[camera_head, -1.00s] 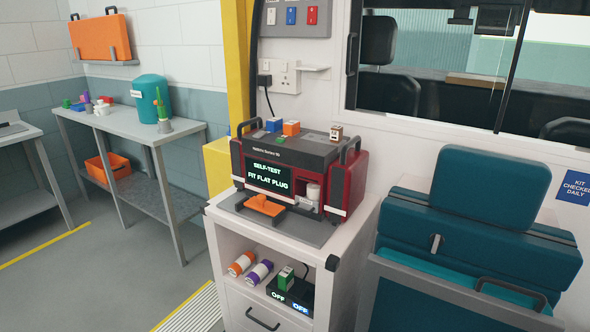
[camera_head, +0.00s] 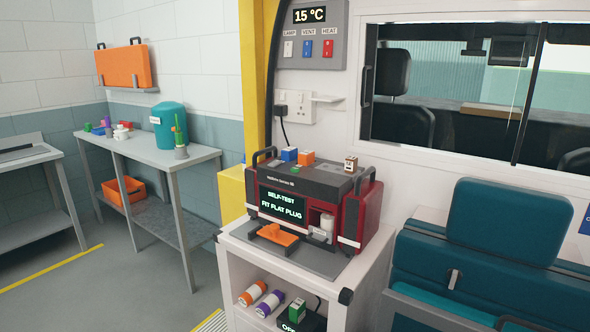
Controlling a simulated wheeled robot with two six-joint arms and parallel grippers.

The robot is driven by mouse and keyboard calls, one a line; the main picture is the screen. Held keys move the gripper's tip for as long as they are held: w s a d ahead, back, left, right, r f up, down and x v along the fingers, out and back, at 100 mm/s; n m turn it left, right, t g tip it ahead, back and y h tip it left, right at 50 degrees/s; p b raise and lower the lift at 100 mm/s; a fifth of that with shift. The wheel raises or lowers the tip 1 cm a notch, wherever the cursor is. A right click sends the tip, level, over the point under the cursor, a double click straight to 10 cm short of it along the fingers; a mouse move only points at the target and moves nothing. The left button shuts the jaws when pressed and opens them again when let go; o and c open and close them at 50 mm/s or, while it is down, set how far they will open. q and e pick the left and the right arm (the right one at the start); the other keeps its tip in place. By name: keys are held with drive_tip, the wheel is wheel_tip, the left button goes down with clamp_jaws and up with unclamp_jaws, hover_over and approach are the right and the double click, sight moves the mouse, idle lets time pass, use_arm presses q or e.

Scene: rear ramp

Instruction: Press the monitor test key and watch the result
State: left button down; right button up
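The monitor (camera_head: 312,204) is a dark red and black unit on top of a white cabinet. Its screen (camera_head: 282,205) reads "SELF-TEST" and "FIT FLAT PLUG" in green. A blue block (camera_head: 289,154), an orange block (camera_head: 306,158), a small green piece (camera_head: 293,169) and a beige block with a dark top (camera_head: 351,163) are on its top. An orange handled piece (camera_head: 277,234) lies on the grey tray in front. A white cylinder (camera_head: 327,222) sits in a recess at its right front. I cannot tell which part is the test key. Neither gripper is in view.
The white cabinet (camera_head: 238,262) holds orange and purple rolls and a green block on its shelf. A teal seat (camera_head: 480,265) stands close on the right. A grey bench (camera_head: 150,152) is at left. Open floor (camera_head: 120,285) lies at front left.

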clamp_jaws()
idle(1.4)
